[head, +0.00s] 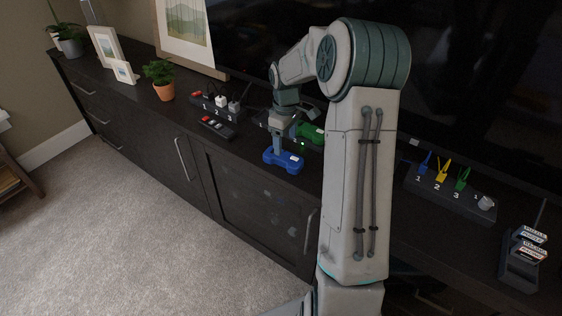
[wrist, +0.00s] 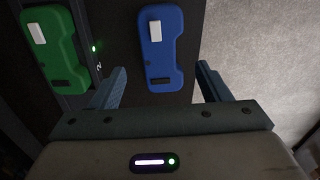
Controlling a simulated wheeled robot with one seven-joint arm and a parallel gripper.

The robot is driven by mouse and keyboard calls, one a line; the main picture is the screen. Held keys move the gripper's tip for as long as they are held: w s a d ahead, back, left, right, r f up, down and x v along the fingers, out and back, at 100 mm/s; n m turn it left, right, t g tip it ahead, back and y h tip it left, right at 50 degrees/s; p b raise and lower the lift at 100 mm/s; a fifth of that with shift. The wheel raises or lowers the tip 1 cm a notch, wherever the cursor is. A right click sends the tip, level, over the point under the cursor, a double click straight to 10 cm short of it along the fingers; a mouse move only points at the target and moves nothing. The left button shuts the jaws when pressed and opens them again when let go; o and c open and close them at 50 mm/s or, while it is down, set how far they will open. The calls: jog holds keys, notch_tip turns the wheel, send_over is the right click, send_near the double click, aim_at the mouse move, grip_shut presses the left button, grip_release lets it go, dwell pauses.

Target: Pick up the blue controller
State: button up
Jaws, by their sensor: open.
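The blue controller (head: 284,160) lies on the dark cabinet top near its front edge, below my gripper in the head view. In the wrist view the blue controller (wrist: 162,50) lies ahead of the fingers, roughly between their lines, with a white patch on it. My gripper (wrist: 160,80) is open and empty, one finger to each side. In the head view my gripper (head: 280,146) points down just over the controller; whether it touches cannot be told. A green controller (head: 309,132) lies behind it, and also shows at the left of the wrist view (wrist: 54,48).
A black remote (head: 217,127) and a numbered rack (head: 222,105) stand to the left, near a potted plant (head: 160,78). To the right are a second numbered rack (head: 450,187) and a cartridge stand (head: 521,262). A dark screen backs the cabinet top.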

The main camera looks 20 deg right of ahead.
aim_at(284, 156)
jog(key=shift+w+a+f+b, duration=0.1)
jog(key=shift+f+b, duration=0.05)
jog(key=shift+f, duration=1.4)
jog(key=shift+w+f+b, duration=0.1)
jog(key=shift+f+b, duration=0.05)
jog(key=shift+f, duration=1.4)
jog(key=c, duration=1.2)
